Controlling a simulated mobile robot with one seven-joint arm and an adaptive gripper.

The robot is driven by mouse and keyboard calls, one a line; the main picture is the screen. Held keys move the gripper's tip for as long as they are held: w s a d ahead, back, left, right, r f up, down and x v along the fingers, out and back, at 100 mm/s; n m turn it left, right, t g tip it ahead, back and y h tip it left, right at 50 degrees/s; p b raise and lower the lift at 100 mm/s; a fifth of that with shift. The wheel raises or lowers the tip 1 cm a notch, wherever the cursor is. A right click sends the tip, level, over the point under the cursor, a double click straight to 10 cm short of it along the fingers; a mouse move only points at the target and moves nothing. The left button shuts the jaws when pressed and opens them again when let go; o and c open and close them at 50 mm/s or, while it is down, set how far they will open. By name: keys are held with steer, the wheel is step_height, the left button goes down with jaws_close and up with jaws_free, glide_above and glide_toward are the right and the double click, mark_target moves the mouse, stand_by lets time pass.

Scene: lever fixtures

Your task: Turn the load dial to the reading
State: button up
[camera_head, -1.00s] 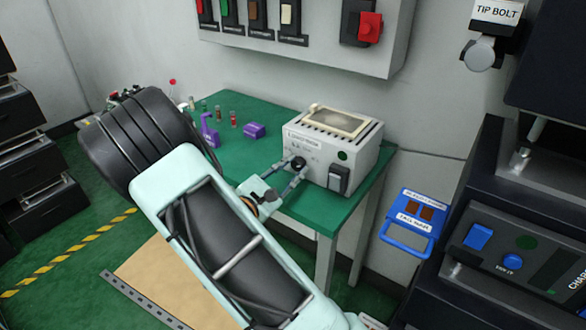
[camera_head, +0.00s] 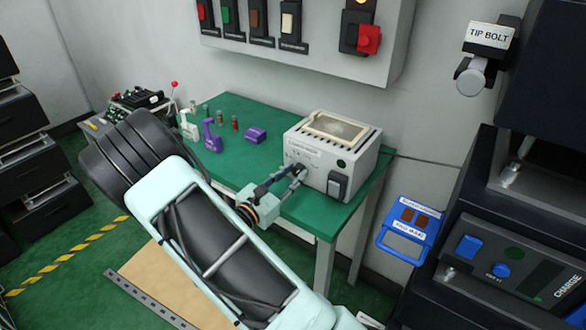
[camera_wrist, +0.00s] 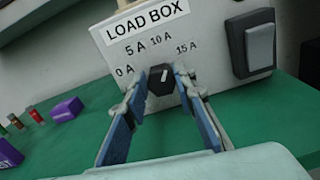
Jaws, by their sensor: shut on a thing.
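The load box (camera_head: 340,150) is a pale box on the green table, and its front with the label "LOAD BOX" fills the top of the wrist view (camera_wrist: 200,40). Its load dial (camera_wrist: 161,78) is a small black knob with a white mark. Marks 0 A, 5 A, 10 A and 15 A run around it. The white mark points nearly straight up, roughly toward 10 A. My gripper (camera_wrist: 162,88) is shut on the dial, one finger on each side; in the head view the gripper (camera_head: 297,172) largely hides it.
Small purple parts (camera_head: 256,135) and several little cylinders stand on the green table (camera_head: 245,108). A blue-handled panel (camera_head: 408,228) is to the right.

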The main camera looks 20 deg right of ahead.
steer(key=n+p, duration=0.2)
steer(key=n, duration=0.1)
steer(key=n+p, duration=0.2)
steer(key=n, duration=0.1)
steer(key=shift+w+a+r, duration=0.1)
steer(key=shift+w, duration=0.1)
steer(key=shift+f+n+p, duration=0.2)
steer(key=shift+n+p, duration=1.15)
steer(key=shift+n, duration=1.05)
